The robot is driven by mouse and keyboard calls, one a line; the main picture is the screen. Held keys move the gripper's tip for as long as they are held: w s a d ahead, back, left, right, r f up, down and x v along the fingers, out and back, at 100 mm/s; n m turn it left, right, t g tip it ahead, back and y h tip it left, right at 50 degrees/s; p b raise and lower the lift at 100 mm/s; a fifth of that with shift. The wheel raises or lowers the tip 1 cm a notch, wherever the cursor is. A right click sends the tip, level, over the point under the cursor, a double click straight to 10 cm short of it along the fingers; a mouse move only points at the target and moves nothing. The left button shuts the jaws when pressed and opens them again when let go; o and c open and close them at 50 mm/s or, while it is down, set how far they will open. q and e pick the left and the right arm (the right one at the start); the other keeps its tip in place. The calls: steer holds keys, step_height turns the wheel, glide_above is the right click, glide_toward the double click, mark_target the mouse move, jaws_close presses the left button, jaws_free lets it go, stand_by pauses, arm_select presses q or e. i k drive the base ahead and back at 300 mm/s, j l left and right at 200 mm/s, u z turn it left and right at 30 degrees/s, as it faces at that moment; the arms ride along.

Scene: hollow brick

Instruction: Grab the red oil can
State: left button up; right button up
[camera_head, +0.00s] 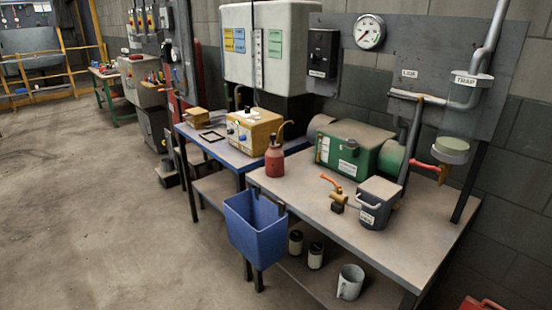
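A red oil can (274,161) with a dark top and a thin bent yellowish spout stands upright on the near workbench (310,190), close to its back left corner. It is in front of and a little right of the yellow box-shaped machine. Neither of my grippers shows in the head view.
A yellow machine (254,130) sits on the blue-edged table at the left. A green machine (354,148), a valve with an orange handle (338,196) and a dark lidded container (377,204) stand right of the can. A blue bin (255,228) hangs at the bench front. Open floor lies left.

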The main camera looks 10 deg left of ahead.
mark_target(274, 156)
steer(key=i+j+z, duration=0.15)
steer(key=j, duration=0.15)
steer(key=i+j+z, duration=0.25)
steer(key=j, duration=0.4)
steer(key=i+j+z, duration=0.3)
steer(key=j, duration=0.35)
